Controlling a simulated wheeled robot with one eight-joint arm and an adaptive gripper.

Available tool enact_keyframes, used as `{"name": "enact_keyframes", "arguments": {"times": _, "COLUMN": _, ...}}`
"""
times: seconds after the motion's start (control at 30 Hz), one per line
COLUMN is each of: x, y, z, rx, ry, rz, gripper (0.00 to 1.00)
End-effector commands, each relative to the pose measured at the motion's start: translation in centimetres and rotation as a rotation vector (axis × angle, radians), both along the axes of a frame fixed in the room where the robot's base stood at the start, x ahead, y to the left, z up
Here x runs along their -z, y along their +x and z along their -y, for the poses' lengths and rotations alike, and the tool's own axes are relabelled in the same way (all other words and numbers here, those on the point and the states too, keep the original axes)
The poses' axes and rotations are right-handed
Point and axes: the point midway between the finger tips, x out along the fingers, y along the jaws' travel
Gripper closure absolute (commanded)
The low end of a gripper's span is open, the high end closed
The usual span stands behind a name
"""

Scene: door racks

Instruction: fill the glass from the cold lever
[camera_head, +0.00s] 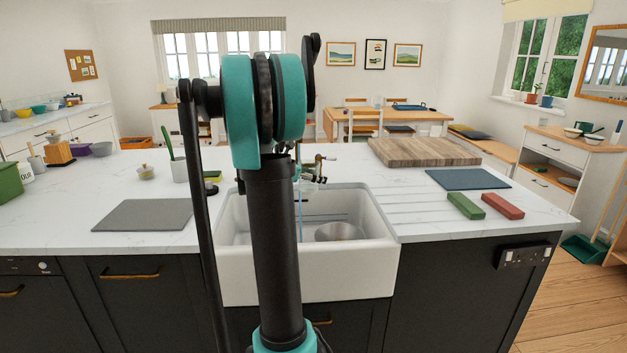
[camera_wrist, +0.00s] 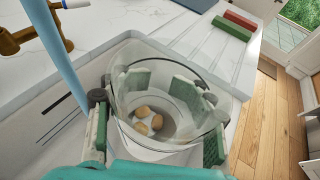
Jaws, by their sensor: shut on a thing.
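A clear glass (camera_wrist: 158,72) fills the middle of the wrist view. My gripper (camera_wrist: 163,92) is shut on it, with green-padded fingers on both sides. No water level can be made out in it. The brass tap (camera_head: 318,163) stands behind the sink; part of it shows at the top left of the wrist view (camera_wrist: 30,33). A blue water stream (camera_wrist: 62,58) runs down from it, left of the glass; it also shows in the head view (camera_head: 299,212). In the wrist view it appears outside the rim. I cannot tell which lever is cold.
Below the glass is the white sink (camera_head: 347,275) with a metal bowl (camera_head: 340,231); several brown roundish things (camera_wrist: 142,112) show through the glass. Green (camera_head: 465,206) and red (camera_head: 503,206) blocks lie right of the drainer grooves. A wooden board (camera_head: 424,151) lies behind.

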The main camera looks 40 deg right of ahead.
Motion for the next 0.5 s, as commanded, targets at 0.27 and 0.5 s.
{"name": "enact_keyframes", "arguments": {"times": 0.27, "x": 0.0, "y": 2.7, "z": 0.3, "rx": 0.0, "ry": 0.0, "rz": 0.0, "gripper": 0.88}}
{"name": "enact_keyframes", "arguments": {"times": 0.5, "x": 0.0, "y": 5.4, "z": 0.7, "rx": -0.001, "ry": 0.0, "rz": -0.001, "gripper": 0.88}}
